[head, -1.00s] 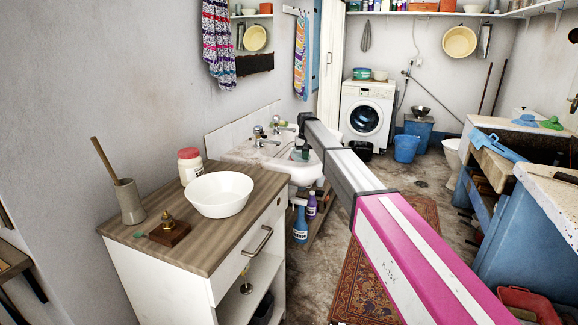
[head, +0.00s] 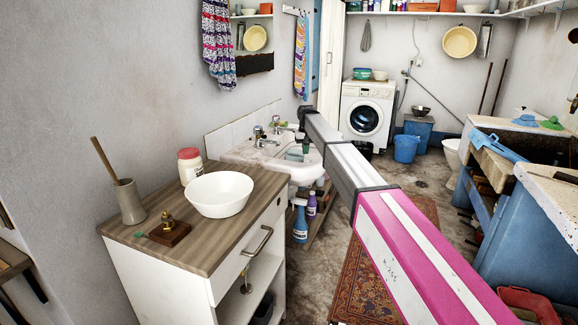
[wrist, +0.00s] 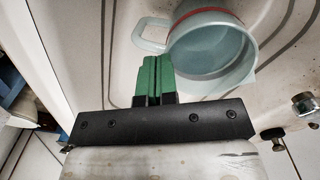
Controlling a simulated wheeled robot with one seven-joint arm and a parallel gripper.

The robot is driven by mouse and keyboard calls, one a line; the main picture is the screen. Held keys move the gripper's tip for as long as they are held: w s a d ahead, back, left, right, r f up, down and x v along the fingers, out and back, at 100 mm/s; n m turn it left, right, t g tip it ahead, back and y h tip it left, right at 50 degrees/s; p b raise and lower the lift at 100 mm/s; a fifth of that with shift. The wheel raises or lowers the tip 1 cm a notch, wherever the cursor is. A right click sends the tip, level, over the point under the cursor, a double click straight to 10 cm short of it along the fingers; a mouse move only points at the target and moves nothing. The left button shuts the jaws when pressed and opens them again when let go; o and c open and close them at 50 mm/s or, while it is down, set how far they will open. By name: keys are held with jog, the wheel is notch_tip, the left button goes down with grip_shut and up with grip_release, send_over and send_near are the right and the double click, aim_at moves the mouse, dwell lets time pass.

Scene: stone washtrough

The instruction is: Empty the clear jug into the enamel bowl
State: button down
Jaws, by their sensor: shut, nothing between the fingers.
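The clear jug (wrist: 208,48), pale blue and see-through with a red band near its rim, stands in the sink basin. Its loop handle (wrist: 150,34) points left in the wrist view. In the head view the jug (head: 294,155) is small and partly hidden. I cannot tell how much liquid it holds. My gripper (wrist: 154,62) has its green fingers shut and empty, just below the handle in the wrist view; contact is not clear. The white enamel bowl (head: 218,194) sits upright on the wooden-topped cabinet, and looks empty.
The sink (head: 262,151) has taps (head: 260,132) at its back. Beside the bowl are a lidded jar (head: 190,165), a pot with a wooden handle (head: 130,202) and a small brass piece on a block (head: 169,230). The cabinet top (head: 245,215) is clear in front of the bowl.

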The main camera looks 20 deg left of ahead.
jog(key=shift+a+r, duration=0.2)
jog(key=shift+r, duration=3.25)
